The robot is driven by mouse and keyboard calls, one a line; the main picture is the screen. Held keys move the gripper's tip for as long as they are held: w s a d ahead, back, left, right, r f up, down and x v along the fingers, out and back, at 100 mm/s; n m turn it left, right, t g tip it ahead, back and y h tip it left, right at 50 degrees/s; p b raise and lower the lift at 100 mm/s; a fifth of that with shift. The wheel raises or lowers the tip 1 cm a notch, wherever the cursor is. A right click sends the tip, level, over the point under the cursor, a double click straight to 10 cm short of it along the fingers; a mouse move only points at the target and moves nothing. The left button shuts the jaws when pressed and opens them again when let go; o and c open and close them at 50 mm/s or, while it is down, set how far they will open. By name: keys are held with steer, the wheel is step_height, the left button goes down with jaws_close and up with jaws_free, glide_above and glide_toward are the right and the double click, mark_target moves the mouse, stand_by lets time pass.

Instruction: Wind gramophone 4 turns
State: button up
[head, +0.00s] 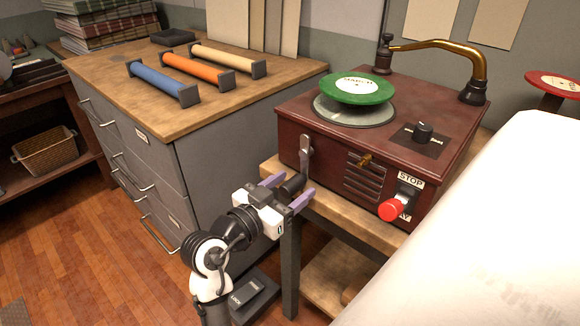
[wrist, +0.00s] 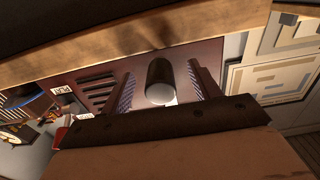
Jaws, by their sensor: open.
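The gramophone (head: 330,140) is a dark red wooden box with a green record (head: 357,88) on its turntable and a brass tonearm (head: 450,45). Its crank (head: 305,152) is a metal arm on the front face at the left, pointing down, with a dark cylindrical handle (head: 293,186) at its lower end. My gripper (head: 290,187) is open, with its purple fingers on either side of the handle. In the wrist view the handle (wrist: 160,76) stands between the two fingers, with visible gaps on both sides.
A red knob (head: 391,210) on the STOP/PLAY switch sticks out at the front right. The gramophone stands on a wooden bench (head: 350,238). A grey drawer cabinet (head: 215,165) is at left, with blue, orange and cream bars on top. A large white surface (head: 490,235) fills the right foreground.

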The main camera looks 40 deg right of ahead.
steer(key=a+b, duration=0.2)
steer(key=a, duration=0.6)
steer(key=shift+s+a, duration=0.3)
steer(key=shift+a, duration=0.1)
stand_by(0.5)
